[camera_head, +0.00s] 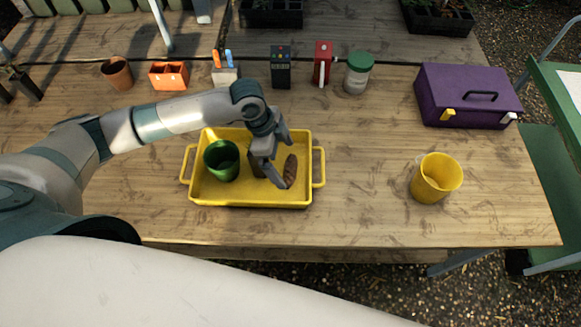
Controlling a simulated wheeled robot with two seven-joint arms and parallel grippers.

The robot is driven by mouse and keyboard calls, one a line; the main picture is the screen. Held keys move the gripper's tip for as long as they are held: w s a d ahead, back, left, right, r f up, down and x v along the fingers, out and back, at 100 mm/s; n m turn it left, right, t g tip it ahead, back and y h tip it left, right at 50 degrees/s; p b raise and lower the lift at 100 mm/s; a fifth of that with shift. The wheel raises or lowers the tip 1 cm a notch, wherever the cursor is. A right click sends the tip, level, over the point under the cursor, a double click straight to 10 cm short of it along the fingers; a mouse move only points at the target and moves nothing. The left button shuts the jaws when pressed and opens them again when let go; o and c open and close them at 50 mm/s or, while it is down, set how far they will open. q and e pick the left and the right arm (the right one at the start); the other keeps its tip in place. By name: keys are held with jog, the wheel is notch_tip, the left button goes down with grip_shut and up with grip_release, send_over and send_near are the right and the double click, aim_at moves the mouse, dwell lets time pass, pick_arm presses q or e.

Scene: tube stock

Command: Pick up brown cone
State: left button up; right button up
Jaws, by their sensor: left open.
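The brown cone (290,169) lies in the right part of the yellow tray (247,202), a pine-cone-like shape with scaly texture. My left gripper (283,161) is over the tray from above. Its fingers are apart and open, with the cone between or just below them; I cannot tell whether they touch it. A dark green cup (221,161) stands in the tray's left part. The gripper's wrist hides some of the tray's middle and back rim. My right gripper is not in view.
A yellow cup (436,178) stands to the right on the wooden table (370,222). A purple toolbox (468,96) is at the back right. A terracotta pot (117,73), an orange holder (169,76), a red box (322,63) and a green-lidded jar (358,73) line the back.

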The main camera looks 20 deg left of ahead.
aim_at(288, 168)
pick_arm(q)
jog(key=p+x, duration=0.1)
jog(key=x, duration=0.2)
jog(key=shift+s+d, duration=0.15)
jog(key=shift+d, duration=0.05)
jog(key=shift+d+f+p, duration=0.1)
jog(key=shift+f+p, duration=0.2)
jog(key=shift+f, duration=0.2)
jog(key=c, duration=0.9)
